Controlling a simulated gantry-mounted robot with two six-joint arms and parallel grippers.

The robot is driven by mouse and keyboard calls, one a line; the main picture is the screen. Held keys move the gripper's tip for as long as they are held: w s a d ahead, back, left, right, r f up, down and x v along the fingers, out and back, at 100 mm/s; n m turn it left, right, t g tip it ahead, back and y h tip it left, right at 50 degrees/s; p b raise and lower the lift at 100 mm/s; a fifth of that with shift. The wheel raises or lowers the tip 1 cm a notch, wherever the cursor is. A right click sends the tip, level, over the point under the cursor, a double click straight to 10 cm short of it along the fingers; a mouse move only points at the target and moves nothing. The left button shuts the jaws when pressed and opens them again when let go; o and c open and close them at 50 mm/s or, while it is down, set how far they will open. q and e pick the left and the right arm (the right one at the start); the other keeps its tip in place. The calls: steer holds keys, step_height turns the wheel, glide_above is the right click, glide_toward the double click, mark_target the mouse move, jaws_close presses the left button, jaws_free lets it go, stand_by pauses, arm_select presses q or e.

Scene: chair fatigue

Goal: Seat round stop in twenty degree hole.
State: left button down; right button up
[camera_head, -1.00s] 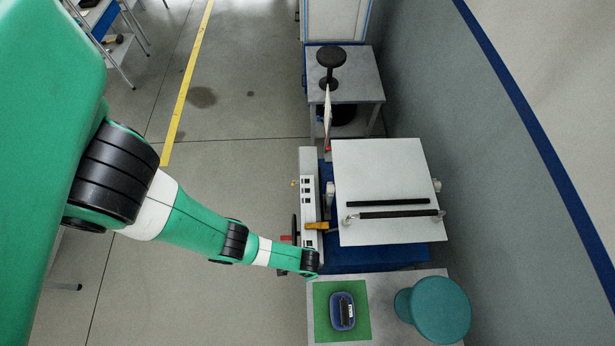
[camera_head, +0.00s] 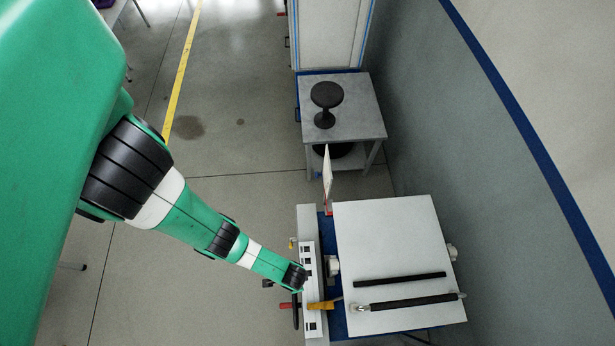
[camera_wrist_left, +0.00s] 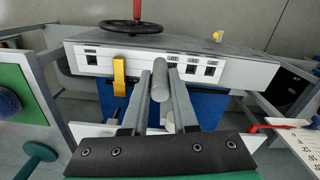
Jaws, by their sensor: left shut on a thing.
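My left gripper (camera_wrist_left: 159,90) is shut on a grey cylindrical round stop (camera_wrist_left: 160,78), seen between its fingers in the left wrist view. The stop points towards a white panel (camera_wrist_left: 140,64) with several small dark square openings under tiny labels. The labels are too small to read, so I cannot tell which opening is twenty degrees. The stop overlaps the panel in this view; whether it touches is unclear. In the head view, my left gripper (camera_head: 297,287) is over the panel (camera_head: 310,270), just beyond the yellow lever (camera_head: 321,306). The right gripper is not in view.
A black handwheel (camera_wrist_left: 131,26) with a red handle is beyond the panel. A large white board (camera_head: 395,250) with black bars lies right of it. A grey table (camera_head: 343,118) with a black stool (camera_head: 326,102) stands farther back. Open floor (camera_head: 235,150) lies left.

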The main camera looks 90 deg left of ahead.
arm_select(q)
steer(key=w+a+f+b, duration=0.1)
steer(key=a+f+b, duration=0.3)
steer(key=w+a+f+b, duration=0.2)
steer(key=a+f+b, duration=0.2)
steer(key=a, duration=0.1)
steer(key=w+a+f+b, duration=0.1)
steer(key=a+f+b, duration=0.3)
steer(key=shift+w+a+f, duration=0.2)
steer(key=shift+w+f, duration=0.1)
steer(key=shift+w, duration=0.1)
steer(key=shift+f, duration=0.2)
steer(key=shift+f, duration=0.2)
steer(key=c, duration=0.7)
jaws_free()
steer(key=shift+r, duration=0.15)
